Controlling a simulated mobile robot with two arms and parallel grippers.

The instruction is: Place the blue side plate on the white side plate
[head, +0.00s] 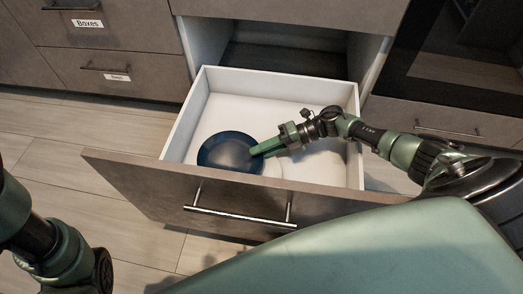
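The blue side plate (226,151) lies inside the open drawer, near its front left. It is dark and round. My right gripper (258,149) reaches in from the right and its green fingertips are at the plate's right rim. I cannot tell whether the fingers are closed on the rim or only beside it. I cannot make out a white side plate clearly; a faint pale curve right of the blue plate blends with the white drawer floor. My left arm shows at the lower left, but its gripper is out of view.
The white-walled drawer (285,80) stands pulled out, with a brown front and a metal bar handle (238,215). Its right and back floor looks clear. Closed drawers labelled "Boxes" (88,23) are at the upper left. A dark oven-like front (455,70) is at the right.

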